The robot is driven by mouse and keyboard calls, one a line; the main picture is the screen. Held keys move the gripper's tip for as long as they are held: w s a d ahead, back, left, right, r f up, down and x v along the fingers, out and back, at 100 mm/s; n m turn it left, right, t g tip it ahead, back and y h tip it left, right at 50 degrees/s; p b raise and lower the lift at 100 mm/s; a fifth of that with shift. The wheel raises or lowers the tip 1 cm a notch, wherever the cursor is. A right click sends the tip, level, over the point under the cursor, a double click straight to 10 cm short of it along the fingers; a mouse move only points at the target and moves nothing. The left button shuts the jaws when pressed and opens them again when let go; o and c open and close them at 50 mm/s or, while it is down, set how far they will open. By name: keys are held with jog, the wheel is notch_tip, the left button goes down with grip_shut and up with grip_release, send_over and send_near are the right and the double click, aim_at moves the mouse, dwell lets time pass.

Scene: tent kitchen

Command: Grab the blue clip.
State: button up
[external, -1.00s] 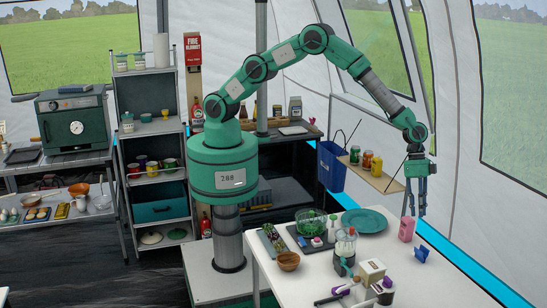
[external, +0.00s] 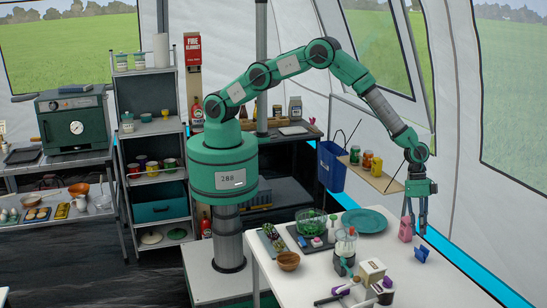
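The blue clip (external: 422,253) is a small blue piece on the white table (external: 335,288), near the table's right edge. My gripper (external: 415,236) points down just above the blue clip, close to it. Its fingers look spread a little apart, with nothing seen between them. The fingers partly overlap a pink item (external: 404,229) behind them, and whether they touch it is hard to tell.
A teal plate (external: 366,220) lies behind and left. A blender-like item (external: 346,243), a cream box (external: 371,271) and a purple-topped cup (external: 383,290) stand left of the clip.

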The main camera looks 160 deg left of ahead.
aim_at(419, 255)
jog(key=shift+x, duration=2.6)
jog(key=shift+w, duration=0.1)
grip_shut()
